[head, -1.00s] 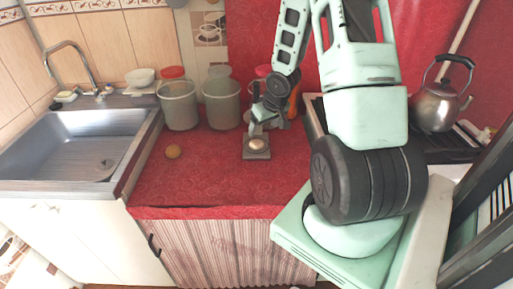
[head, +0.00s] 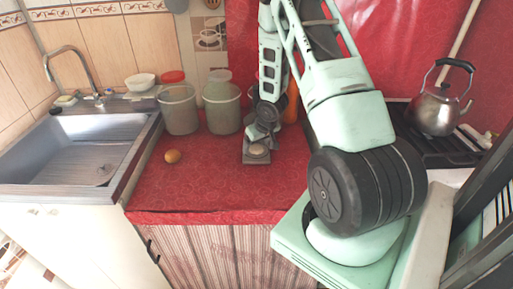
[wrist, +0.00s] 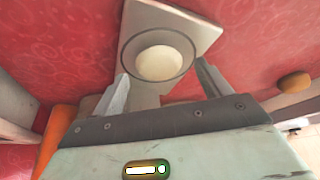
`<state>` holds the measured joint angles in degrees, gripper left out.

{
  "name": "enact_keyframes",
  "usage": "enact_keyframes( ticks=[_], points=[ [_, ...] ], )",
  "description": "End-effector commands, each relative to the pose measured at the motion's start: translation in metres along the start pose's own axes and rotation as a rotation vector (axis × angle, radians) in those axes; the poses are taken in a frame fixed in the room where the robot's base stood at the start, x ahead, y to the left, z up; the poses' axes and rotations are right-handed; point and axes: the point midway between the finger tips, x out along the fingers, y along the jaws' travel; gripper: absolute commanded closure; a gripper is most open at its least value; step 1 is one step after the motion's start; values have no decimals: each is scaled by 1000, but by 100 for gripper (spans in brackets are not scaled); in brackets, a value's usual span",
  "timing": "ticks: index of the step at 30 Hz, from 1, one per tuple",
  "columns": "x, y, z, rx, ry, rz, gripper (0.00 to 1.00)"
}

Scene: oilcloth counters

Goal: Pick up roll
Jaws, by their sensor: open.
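A pale, round, bun-like roll (head: 258,149) sits on a flat grey kitchen scale (head: 249,160) on the red counter. In the wrist view the roll (wrist: 159,63) lies on the round pan of the grey scale (wrist: 203,23). My gripper (head: 260,138) is over the scale, pointing down. In the wrist view my gripper (wrist: 163,74) is open, with one finger on each side of the roll's near part and a gap on both sides. A second round thing, brown (head: 172,156), lies on the counter to the left; it also shows in the wrist view (wrist: 294,82).
Two clear containers (head: 178,110) (head: 222,110) stand behind on the counter. An orange thing (head: 291,104) is behind my arm. A metal sink (head: 80,150) is at the left, and a kettle (head: 436,108) stands on the stove at the right. The counter's front left is clear.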

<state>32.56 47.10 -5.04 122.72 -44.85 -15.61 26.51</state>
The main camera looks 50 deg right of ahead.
Motion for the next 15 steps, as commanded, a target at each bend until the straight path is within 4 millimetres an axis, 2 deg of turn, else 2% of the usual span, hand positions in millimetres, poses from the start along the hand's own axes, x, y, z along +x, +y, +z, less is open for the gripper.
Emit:
enact_keyframes(
  ticks=[1,2,6,9,15],
  points=[
    [0,0,0,0,0,0,23],
    [0,0,0,0,0,0,29],
    [0,0,0,0,0,0,68],
    [0,0,0,0,0,0,74],
    [0,0,0,0,0,0,74]
  ],
)
